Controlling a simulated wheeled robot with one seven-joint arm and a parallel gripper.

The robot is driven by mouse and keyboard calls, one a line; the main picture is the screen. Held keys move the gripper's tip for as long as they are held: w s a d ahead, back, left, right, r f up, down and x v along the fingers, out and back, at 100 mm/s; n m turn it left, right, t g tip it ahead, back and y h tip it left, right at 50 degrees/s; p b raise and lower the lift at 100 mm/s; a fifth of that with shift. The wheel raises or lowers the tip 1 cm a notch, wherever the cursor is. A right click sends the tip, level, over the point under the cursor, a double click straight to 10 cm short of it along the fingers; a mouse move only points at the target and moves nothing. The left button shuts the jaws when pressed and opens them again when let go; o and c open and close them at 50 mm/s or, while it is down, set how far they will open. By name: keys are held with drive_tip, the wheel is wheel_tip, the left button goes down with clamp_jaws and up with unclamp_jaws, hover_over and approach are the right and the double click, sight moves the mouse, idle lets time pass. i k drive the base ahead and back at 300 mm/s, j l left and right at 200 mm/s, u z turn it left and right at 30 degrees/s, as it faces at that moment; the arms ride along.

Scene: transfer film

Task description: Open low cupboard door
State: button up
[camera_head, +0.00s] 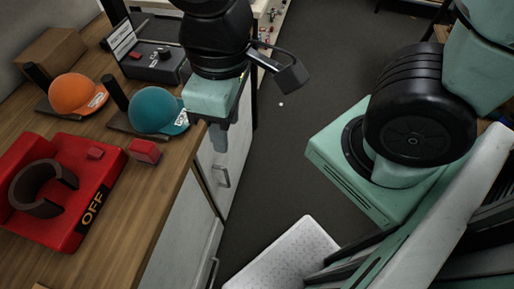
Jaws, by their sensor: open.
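The low cupboard fronts under the wooden counter are pale grey-white. One cupboard door (213,192) has a vertical bar handle (223,177) and looks closed. A nearer cupboard door (180,245) has a handle (213,271) near the bottom of the view. My gripper (217,147) points down just off the counter's edge, above the farther door's handle and apart from it in the picture. It is open, with nothing seen between its fingers. The fingers are small and partly hidden by the mint gripper body. The exact gap to the door cannot be told.
The counter (150,185) holds a red lockout block marked OFF (55,225), a small red block (144,150), an orange cap (75,94), a teal cap (155,108) and a grey control box (150,60). Dark floor (285,165) lies clear right of the cupboards.

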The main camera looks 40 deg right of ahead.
sight(221, 172)
drive_tip(key=i+l+z, duration=0.1)
drive_tip(key=i+z, duration=0.2)
drive_tip(key=k+l+z, duration=0.35)
drive_tip(key=k, duration=0.25)
drive_tip(key=k+l+z, duration=0.4)
drive_tip(key=k+l, duration=0.15)
